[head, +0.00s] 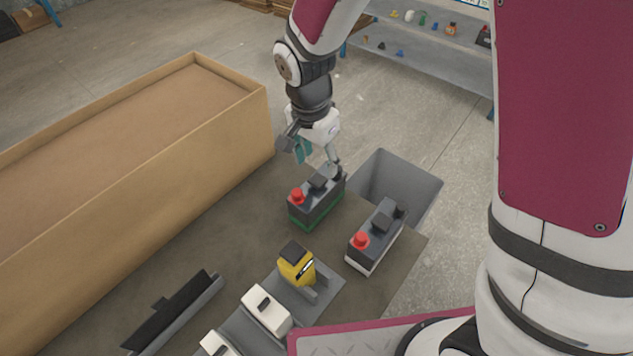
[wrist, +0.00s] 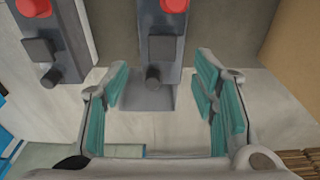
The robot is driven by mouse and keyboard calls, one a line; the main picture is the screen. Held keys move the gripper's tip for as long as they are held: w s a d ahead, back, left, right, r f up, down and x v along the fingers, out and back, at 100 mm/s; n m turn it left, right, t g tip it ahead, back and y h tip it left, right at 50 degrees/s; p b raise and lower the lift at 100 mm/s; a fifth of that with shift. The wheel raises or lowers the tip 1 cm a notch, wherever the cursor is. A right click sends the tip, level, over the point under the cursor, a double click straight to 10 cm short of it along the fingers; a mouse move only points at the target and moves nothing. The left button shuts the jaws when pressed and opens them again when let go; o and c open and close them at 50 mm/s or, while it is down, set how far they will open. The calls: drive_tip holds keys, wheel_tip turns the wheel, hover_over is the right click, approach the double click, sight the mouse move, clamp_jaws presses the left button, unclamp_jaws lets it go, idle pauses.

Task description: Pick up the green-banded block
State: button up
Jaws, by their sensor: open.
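The green-banded block (head: 316,203) is a dark battery-like block with a red cap, dark terminals and a green band along its base. It stands upright on the brown table. My gripper (head: 318,155) is open just above its far end. In the wrist view, the teal-padded fingers (wrist: 163,72) are spread apart, and the block (wrist: 162,45) reaches from the top edge towards the gap between them. Its dark end terminal lies near that gap. The green band is hidden in the wrist view. I cannot tell whether the fingers touch it.
A similar block with a white band (head: 374,240) stands close on the right; it also shows in the wrist view (wrist: 52,45). A yellow block (head: 296,266) and white blocks (head: 266,308) are in front. A cardboard box (head: 215,125) is left, a grey bin (head: 415,185) behind.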

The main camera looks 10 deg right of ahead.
sight(318, 180)
drive_tip(key=shift+w+f, duration=0.15)
drive_tip(key=shift+f, duration=1.55)
drive_tip(key=shift+w+f, duration=0.1)
drive_tip(key=shift+f, duration=1.6)
drive_tip(key=shift+c, duration=0.3)
clamp_jaws()
drive_tip(key=shift+r, duration=0.1)
